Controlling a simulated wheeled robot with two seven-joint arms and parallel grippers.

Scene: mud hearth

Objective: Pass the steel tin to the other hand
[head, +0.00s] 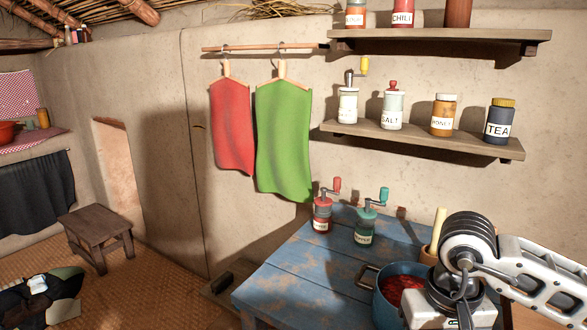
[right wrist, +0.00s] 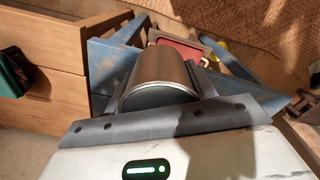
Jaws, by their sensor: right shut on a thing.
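The fingers and the tin cannot be made out there. My left gripper is in neither view.
The blue table (head: 300,268) carries a red grinder (head: 322,215), a teal grinder (head: 366,226) and a blue pot (head: 384,312) of red food. The table's left part is clear. Shelves of jars (head: 430,143) and hanging cloths (head: 284,140) are behind. A stool (head: 95,228) stands left.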

